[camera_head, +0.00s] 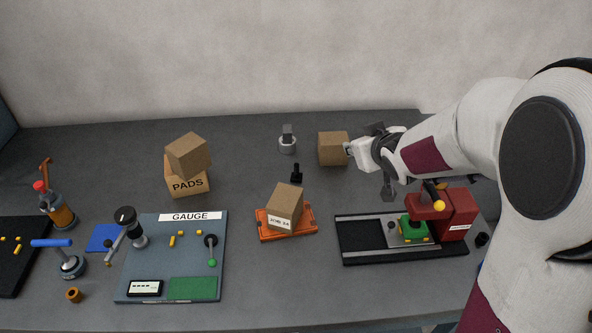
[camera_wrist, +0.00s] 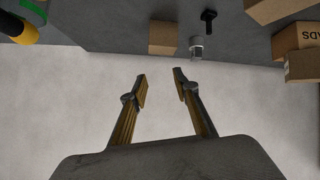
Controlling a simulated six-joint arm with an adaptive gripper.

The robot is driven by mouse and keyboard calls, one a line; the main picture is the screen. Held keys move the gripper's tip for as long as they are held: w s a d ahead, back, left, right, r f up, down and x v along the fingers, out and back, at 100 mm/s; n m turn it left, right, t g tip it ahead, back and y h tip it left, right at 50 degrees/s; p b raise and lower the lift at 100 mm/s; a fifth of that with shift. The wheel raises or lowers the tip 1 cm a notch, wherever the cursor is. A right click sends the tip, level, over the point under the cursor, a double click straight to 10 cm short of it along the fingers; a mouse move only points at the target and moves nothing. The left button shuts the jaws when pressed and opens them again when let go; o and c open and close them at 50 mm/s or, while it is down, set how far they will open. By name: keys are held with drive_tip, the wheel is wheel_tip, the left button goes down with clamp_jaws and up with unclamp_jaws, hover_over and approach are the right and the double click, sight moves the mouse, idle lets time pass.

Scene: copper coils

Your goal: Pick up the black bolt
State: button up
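The black bolt (camera_head: 296,174) stands upright on the grey table, left of the middle box and behind the orange tray. It also shows at the top of the wrist view (camera_wrist: 208,20), beside a grey metal piece. My gripper is at the back right of the table in the head view, right of the bolt and well apart from it. In the wrist view my gripper (camera_wrist: 163,83) is open, with two separated fingers and nothing between them.
A grey metal piece (camera_head: 287,142) stands behind the bolt. A brown box (camera_head: 333,148) stands between bolt and gripper. The orange tray (camera_head: 264,232) carries a carton (camera_head: 285,207) in front. Stacked boxes (camera_head: 187,160) stand left; a red machine (camera_head: 452,217) stands right.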

drive_tip(key=w+a+f+n+y, duration=0.2)
drive_tip(key=w+a+f+y, duration=0.15)
drive_tip(key=w+f, duration=0.3)
drive_tip(key=n+y, duration=0.1)
drive_tip(key=y, duration=0.3)
approach(298, 166)
drive_tip(key=x, duration=0.3)
drive_tip(key=shift+w+d+f+h, duration=0.15)
drive_tip(key=shift+d+h, duration=0.1)
drive_tip(key=shift+w+a, duration=0.1)
drive_tip(key=shift+x, duration=1.2)
drive_tip(key=shift+a+x, duration=0.15)
drive_tip(key=shift+x, duration=0.85)
drive_tip(key=shift+a+x, duration=0.15)
drive_tip(key=shift+x, duration=0.8)
drive_tip(key=shift+w+a+f, duration=0.15)
drive_tip(key=shift+w+a, duration=0.2)
drive_tip(key=shift+c, duration=0.3)
